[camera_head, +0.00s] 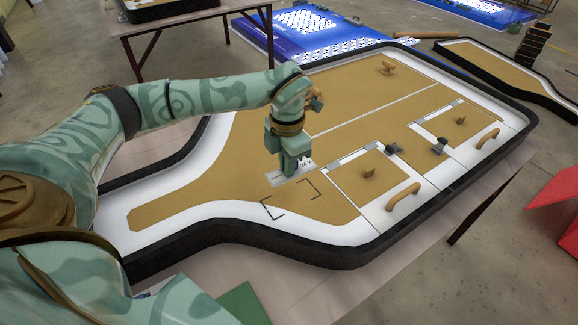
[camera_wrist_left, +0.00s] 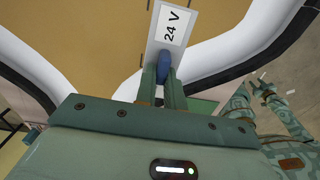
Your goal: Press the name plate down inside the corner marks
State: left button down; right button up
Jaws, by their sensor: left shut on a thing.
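The name plate (camera_wrist_left: 172,27) is a pale plate marked "24 V" with a blue grip (camera_wrist_left: 164,66) on it. My left gripper (camera_wrist_left: 166,82) is shut on that blue grip. In the head view my left gripper (camera_head: 289,167) points down over the tan board, and the plate (camera_head: 279,179) shows partly beneath its fingers. The dark corner marks (camera_head: 292,212) lie on the board just nearer than the plate. The plate is outside them, toward the far side. I cannot tell whether it touches the board. No right gripper can be made out.
The board (camera_head: 235,160) has a white border and a raised black rim. Two hinged-looking panels with wooden handles (camera_head: 403,196) and small knobs (camera_head: 368,172) lie to the right. A wooden peg (camera_head: 386,68) stands at the far side. The board's middle is clear.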

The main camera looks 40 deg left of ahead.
dwell(0.4)
pick_arm(q)
jog(key=shift+r+p, duration=0.1)
jog(key=shift+p, duration=0.25)
notch_tip(320, 180, down, 6)
jog(key=shift+r+b, duration=0.1)
jog(key=shift+b, duration=0.95)
jog(key=shift+f+b, duration=0.3)
jog(key=shift+f, duration=0.85)
jog(key=shift+p, duration=0.35)
jog(key=shift+f+b, duration=0.3)
jog(key=shift+f, duration=0.7)
jog(key=shift+r, duration=0.1)
